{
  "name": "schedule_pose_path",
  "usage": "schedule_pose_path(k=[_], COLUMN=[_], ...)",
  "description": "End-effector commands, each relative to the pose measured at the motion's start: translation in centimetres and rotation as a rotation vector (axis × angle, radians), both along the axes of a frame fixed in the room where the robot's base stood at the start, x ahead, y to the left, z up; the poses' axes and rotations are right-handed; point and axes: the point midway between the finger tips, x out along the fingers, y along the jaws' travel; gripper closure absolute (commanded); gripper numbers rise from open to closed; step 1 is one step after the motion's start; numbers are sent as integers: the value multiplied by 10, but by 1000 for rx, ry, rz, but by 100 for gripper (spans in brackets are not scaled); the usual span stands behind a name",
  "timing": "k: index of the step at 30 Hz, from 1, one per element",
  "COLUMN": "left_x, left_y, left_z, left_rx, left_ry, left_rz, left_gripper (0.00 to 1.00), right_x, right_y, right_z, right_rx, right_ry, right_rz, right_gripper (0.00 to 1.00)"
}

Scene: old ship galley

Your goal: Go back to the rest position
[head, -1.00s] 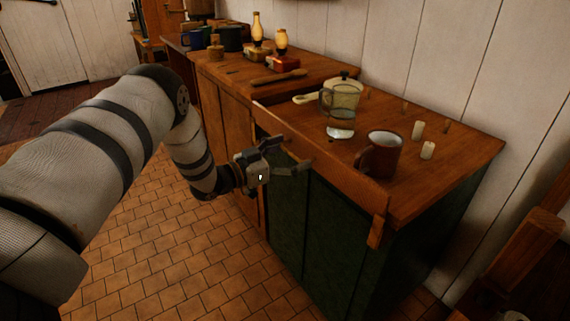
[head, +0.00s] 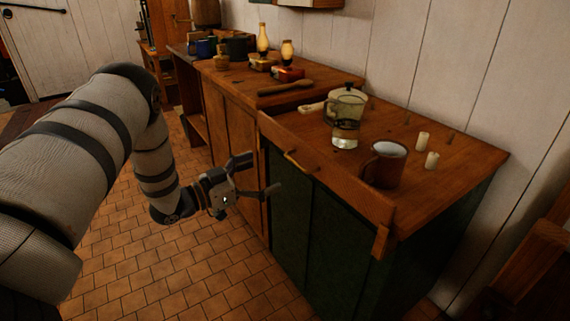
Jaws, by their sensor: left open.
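My left gripper (head: 256,176) is open and empty. It hangs in front of the wooden counter (head: 461,158), below the level of its top and to the left of the green cabinet doors (head: 310,228). My left arm comes in from the left and bends down to it over the tiled floor. My right gripper is not in view.
Tiled floor (head: 205,270) lies clear in front.

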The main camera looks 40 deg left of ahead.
Motion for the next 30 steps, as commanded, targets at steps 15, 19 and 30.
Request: schedule_pose_path(k=[15, 19, 30], left_x=[-27, -27, -159], left_y=[8, 7, -121], left_z=[-3, -4, -189], left_rx=[-1, -1, 41], left_ry=[8, 11, 929], left_rz=[-5, -4, 220], left_gripper=[0, 0, 0], right_x=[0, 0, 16], right_y=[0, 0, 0], right_z=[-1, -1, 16], right_rx=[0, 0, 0], right_ry=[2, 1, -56], right_rz=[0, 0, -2], right_gripper=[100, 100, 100])
